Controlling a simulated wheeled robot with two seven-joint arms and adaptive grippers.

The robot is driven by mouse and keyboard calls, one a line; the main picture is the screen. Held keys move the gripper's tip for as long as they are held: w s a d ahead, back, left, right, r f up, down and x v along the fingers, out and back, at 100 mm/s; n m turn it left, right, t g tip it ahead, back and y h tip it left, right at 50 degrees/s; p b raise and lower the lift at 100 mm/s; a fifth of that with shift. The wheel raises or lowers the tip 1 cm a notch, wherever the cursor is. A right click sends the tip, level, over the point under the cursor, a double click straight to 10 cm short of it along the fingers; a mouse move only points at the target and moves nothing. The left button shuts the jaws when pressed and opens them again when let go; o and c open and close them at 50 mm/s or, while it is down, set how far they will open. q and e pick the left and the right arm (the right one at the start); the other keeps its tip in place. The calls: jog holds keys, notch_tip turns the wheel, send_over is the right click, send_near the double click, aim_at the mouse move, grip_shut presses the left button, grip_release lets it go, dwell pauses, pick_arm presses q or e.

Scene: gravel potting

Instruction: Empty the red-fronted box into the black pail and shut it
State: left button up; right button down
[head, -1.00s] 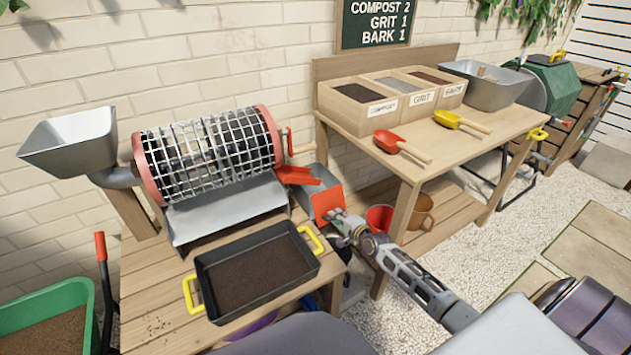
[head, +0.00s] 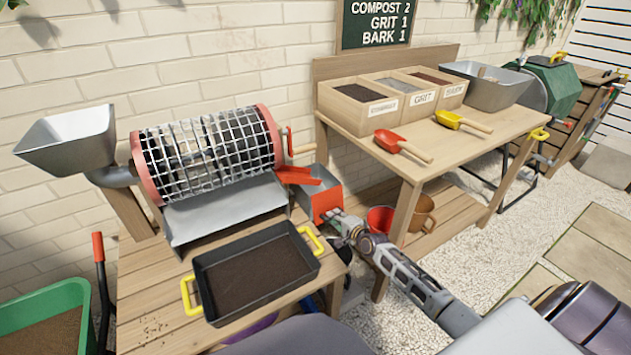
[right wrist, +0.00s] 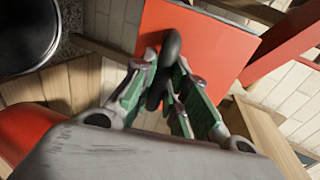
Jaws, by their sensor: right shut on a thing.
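The red-fronted box (head: 330,178) has grey metal sides and sits at the right end of the sieve bench, below a red chute (head: 299,176). Its red front (head: 324,203) faces my right arm. My left gripper is not in view.
A black tray (head: 295,281) of soil with yellow handles lies on the bench beneath the mesh drum (head: 205,150). A red bucket (head: 380,219) and an orange pot stand on the right table's lower shelf. Scoops lie on the table above.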

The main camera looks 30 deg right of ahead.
jog(key=shift+w+d+f+b, duration=0.15)
jog(key=shift+w+f+b, duration=0.6)
jog(key=shift+w, duration=0.05)
jog(key=c, duration=1.4)
grip_release()
jog(key=shift+w+d+f, duration=0.1)
jog(key=shift+d+f, duration=0.05)
jog(key=shift+o, duration=1.8)
jog(key=shift+r, duration=0.2)
jog(key=p+v, duration=0.5)
jog(key=v, duration=0.3)
jog(key=shift+s+a+r, duration=0.2)
jog(key=shift+s+r, duration=0.05)
jog(key=shift+s, duration=0.15)
